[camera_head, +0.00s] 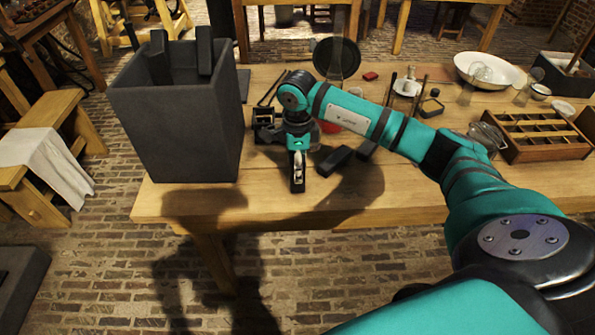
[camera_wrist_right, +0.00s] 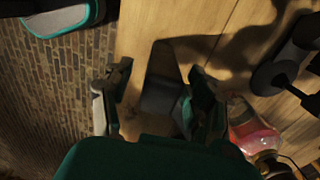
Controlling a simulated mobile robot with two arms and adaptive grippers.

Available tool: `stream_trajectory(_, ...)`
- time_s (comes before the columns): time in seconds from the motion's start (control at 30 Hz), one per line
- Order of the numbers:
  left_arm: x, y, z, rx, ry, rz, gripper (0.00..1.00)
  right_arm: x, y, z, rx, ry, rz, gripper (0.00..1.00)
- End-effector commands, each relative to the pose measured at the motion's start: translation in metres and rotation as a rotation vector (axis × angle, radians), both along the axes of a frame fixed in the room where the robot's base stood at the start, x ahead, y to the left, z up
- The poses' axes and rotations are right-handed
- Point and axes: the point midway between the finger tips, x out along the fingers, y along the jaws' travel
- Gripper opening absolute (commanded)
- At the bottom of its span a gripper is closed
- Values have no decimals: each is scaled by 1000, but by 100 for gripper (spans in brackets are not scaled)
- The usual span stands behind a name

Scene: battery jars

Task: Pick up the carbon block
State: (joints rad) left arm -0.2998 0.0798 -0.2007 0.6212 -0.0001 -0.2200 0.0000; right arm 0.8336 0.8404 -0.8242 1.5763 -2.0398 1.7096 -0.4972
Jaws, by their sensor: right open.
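A dark carbon block (camera_wrist_right: 160,92) lies between the spread fingers of my right gripper (camera_wrist_right: 162,95) in the right wrist view. The gripper is open, and I cannot tell whether a finger touches the block. In the head view my right gripper (camera_head: 297,180) points down near the table's front edge, and it largely hides what is under it. Two more dark blocks lie on the table just right of it, a nearer one (camera_head: 335,161) and a farther one (camera_head: 367,150). Dark blocks (camera_head: 205,50) also stick up from the large grey box. My left gripper is not in view.
The tall grey box (camera_head: 175,135) stands left of my right gripper on the wooden table (camera_head: 400,205). A jar with red content (camera_wrist_right: 250,130) is close beside the gripper. A compartmented wooden tray (camera_head: 540,153) and a white bowl (camera_head: 487,68) are at the right.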

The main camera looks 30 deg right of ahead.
Motion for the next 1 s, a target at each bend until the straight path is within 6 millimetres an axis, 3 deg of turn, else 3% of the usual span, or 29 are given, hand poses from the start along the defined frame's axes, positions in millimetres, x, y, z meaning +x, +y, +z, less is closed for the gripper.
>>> stream_trajectory(0.2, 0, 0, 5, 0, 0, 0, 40, 0, 0, -21, 0, 0, 0, 58)
stream_trajectory(0.43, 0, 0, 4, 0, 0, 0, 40, 0, 0, -22, 0, -1, 1, 56)
stream_trajectory(0.87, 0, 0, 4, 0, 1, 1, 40, 0, 0, -21, 0, -1, 0, 0)
stream_trajectory(1.0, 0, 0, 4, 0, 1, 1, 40, 1, 0, -21, 1, -3, 0, 0)
